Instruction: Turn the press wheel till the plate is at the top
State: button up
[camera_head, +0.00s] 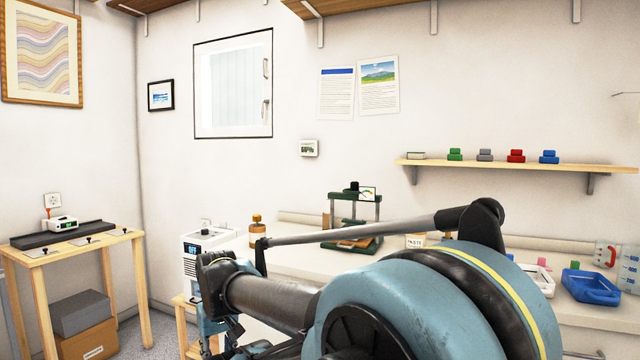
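The press (342,222) stands on the white counter near the middle of the view. It has a dark green base and top bar, with silver columns between them. A dark wheel or knob (353,187) sits on top, beside a small coloured gauge (369,194). A brown, board-like piece lies low in the frame; the height of the plate is hard to make out. My arm crosses the foreground and hides part of the counter in front of the press. My gripper (212,328) seems to be at the lower left, apart from the press; its fingers are not clear.
A white and blue device (204,245) and an amber bottle (256,230) stand left of the press. A labelled paste tub (415,241) is right of it. A wall shelf (520,165) hangs above the counter.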

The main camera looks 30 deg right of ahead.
aim_at(354, 185)
jog(key=u, duration=0.1)
jog(key=k, duration=1.6)
jog(key=z, duration=1.3)
jog(key=i, duration=1)
jog(key=u, duration=0.05)
